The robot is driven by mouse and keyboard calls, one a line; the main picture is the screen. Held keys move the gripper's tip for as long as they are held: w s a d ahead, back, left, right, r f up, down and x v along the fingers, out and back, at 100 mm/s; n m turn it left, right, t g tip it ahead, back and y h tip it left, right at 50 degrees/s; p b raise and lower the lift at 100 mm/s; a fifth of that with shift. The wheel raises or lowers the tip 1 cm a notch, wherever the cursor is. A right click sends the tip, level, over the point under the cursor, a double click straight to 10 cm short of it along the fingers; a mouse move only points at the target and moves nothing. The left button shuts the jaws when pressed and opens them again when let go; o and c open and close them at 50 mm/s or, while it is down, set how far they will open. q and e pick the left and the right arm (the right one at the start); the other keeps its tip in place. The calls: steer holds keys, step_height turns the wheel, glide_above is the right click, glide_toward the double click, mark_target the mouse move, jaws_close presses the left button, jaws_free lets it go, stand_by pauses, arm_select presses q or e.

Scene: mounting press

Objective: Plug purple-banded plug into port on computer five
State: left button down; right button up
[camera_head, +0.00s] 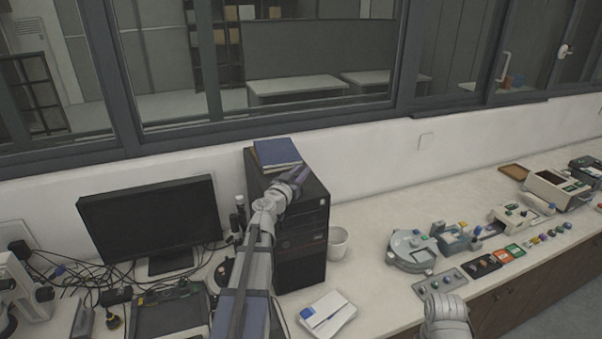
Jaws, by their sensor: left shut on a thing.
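A black computer tower (302,262) stands upright on the bench, right of the monitor. No number on it can be read, so I cannot tell if it is computer five. My left arm reaches up in front of the tower. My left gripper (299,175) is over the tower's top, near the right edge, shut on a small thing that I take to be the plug. Its purple band and cable cannot be made out. The port is not visible. Part of my right arm shows at the bottom right; its gripper is not in view.
A blue book (277,152) lies on the tower. A black monitor (152,220) and tangled cables (75,275) are at the left. A white cup (338,243) stands right of the tower, a white-and-blue box (328,314) in front.

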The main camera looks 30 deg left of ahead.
arm_select(q)
steer(key=shift+w+a+f, duration=0.15)
steer(key=shift+a+f, duration=0.05)
steer(key=shift+f, duration=0.05)
steer(key=shift+c, duration=0.4)
jaws_free()
steer(key=shift+a, duration=0.1)
steer(key=shift+r, duration=0.1)
stand_by(0.3)
step_height(320, 180, up, 7)
steer(key=p, duration=0.7)
steer(key=shift+w, duration=0.15)
